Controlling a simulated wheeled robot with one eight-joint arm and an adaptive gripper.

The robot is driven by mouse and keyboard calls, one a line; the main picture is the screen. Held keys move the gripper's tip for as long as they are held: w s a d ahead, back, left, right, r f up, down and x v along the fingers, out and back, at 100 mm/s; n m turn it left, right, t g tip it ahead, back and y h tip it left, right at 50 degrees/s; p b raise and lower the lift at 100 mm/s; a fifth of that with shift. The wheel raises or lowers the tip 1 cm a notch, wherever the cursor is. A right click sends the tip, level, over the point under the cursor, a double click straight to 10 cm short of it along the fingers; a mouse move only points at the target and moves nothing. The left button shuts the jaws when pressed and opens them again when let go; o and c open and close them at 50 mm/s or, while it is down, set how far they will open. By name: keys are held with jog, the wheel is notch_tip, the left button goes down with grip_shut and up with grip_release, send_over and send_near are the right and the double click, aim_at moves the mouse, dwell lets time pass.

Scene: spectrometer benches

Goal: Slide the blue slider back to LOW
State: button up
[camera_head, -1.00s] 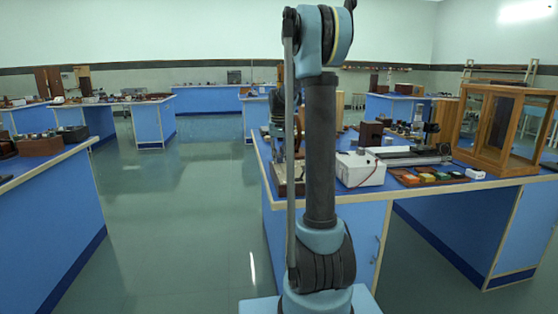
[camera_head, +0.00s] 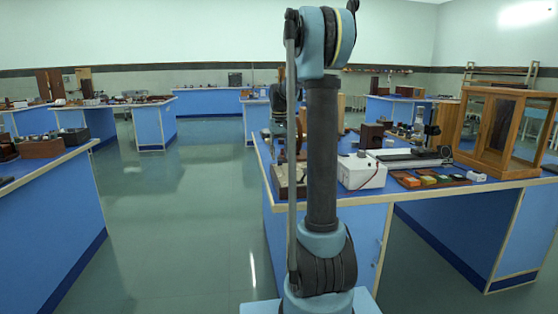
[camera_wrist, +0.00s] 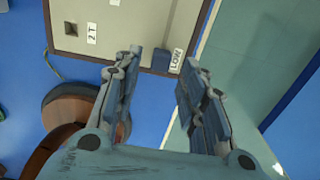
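In the wrist view a pale box panel (camera_wrist: 115,30) lies at the top, with a "2 T" label and a "LOW" label (camera_wrist: 176,60) near its right corner. The small dark blue slider (camera_wrist: 161,62) sits at the panel's lower edge, just left of the LOW label. My gripper (camera_wrist: 162,59) is open, with its fingertips on either side of the slider and label. Whether a finger touches the slider cannot be told. In the head view my arm largely hides the gripper and the slider cannot be made out.
A round brown wooden object (camera_wrist: 75,112) lies below the panel at left in the wrist view. In the head view a white box (camera_head: 361,171), a tray of coloured blocks (camera_head: 430,179) and a wooden glass case (camera_head: 505,130) stand on the bench. Floor at left is clear.

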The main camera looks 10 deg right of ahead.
notch_tip(320, 180, up, 9)
jog(key=shift+r, duration=0.15)
dwell(0.4)
